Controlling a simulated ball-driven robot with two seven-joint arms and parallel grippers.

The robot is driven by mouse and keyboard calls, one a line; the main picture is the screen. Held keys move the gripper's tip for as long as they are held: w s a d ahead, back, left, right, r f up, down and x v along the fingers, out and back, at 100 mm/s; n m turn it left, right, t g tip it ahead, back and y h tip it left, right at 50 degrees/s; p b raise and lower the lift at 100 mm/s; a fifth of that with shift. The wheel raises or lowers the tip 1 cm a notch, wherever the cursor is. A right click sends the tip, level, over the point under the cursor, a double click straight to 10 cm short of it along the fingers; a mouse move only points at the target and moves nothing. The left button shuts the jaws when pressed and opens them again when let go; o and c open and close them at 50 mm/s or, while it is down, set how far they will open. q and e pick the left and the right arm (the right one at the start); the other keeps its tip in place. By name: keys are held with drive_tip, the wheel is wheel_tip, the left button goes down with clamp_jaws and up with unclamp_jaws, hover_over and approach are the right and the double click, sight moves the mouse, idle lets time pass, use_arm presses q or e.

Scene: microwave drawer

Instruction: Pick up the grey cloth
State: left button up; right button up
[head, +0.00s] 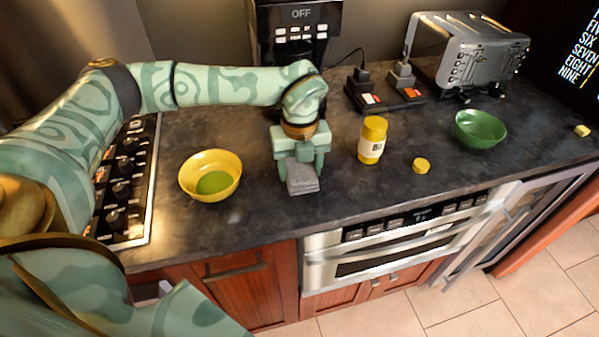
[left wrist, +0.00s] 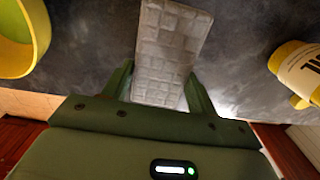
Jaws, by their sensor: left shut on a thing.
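The grey cloth (head: 301,179) is a small light-grey block-like piece with a grid pattern, near the front edge of the dark counter. My left gripper (head: 299,170) reaches down over it and is shut on it. In the left wrist view the cloth (left wrist: 168,55) runs between the two green fingers (left wrist: 160,88) and sticks out beyond them. I cannot tell whether the cloth still touches the counter. My right gripper is not in view.
A yellow bowl (head: 210,173) stands left of the gripper, and a yellow bottle (head: 372,139) and yellow lid (head: 421,165) stand right. A green bowl (head: 480,129), toaster (head: 467,52) and coffee machine (head: 297,32) are farther off. The stove (head: 124,190) is at left. The microwave drawer (head: 395,245) is below.

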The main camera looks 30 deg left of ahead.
use_arm(q)
drive_tip(key=s+a+r+p, duration=0.2)
drive_tip(key=s+r, duration=0.8)
drive_tip(key=s, duration=0.3)
drive_tip(key=shift+s+a+r, duration=0.2)
drive_tip(key=shift+s+a, duration=0.1)
drive_tip(key=shift+s, duration=0.1)
